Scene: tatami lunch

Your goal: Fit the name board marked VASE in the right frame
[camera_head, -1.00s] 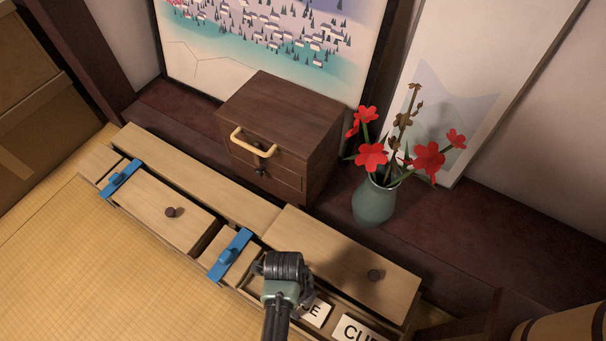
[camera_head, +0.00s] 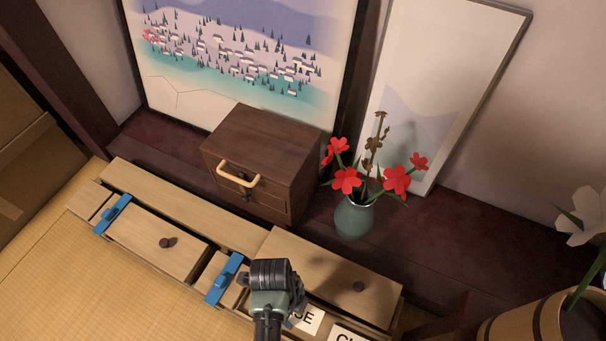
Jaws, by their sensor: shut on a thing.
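A white board with the letters SE showing (camera_head: 307,317), which fits the word VASE, lies in the open front of a long low wooden box. My gripper (camera_head: 296,312) is over its left end, pointing down, and covers the rest of the word. The fingertips are mostly hidden behind the wrist. My gripper seems shut on this board. A second white board (camera_head: 347,335), with CU showing, lies just right of it and is cut by the lower edge. I cannot make out the right frame.
The wooden box (camera_head: 185,218) has knobbed panels and two blue clips (camera_head: 224,279) (camera_head: 113,214). Behind it stand a dark chest (camera_head: 260,155) with a light handle and a green vase (camera_head: 354,218) with red flowers. A wooden bucket (camera_head: 535,322) is at lower right. Tatami is open at left.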

